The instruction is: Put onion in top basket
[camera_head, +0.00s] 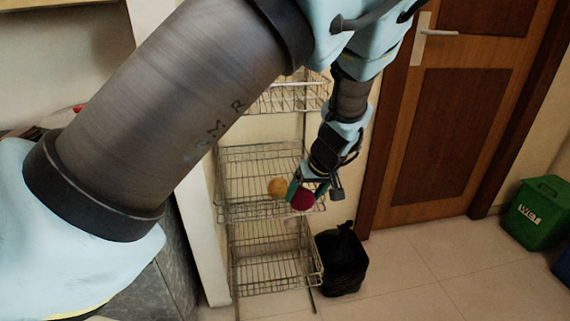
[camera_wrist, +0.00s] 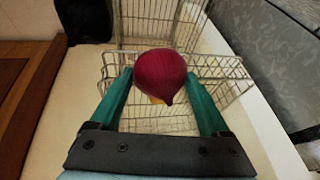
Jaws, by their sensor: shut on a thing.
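My gripper (camera_wrist: 157,88) is shut on a dark red onion (camera_wrist: 161,74). Its teal fingers press on the onion's left and right sides in the wrist view. In the head view the onion (camera_head: 302,199) hangs from the gripper (camera_head: 306,192) in front of the middle basket. The top basket (camera_head: 290,96) of the wire rack is above the gripper, partly hidden behind my arm. The middle basket (camera_head: 240,190) is level with the onion, and the bottom basket (camera_head: 270,270) is below it.
An orange-yellow round thing (camera_head: 278,187) is at the middle basket, beside the onion. A black bag (camera_head: 342,262) stands on the floor right of the rack. A wooden door (camera_head: 440,130) is at right, and a green bin (camera_head: 540,215) stands far right. The floor between is clear.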

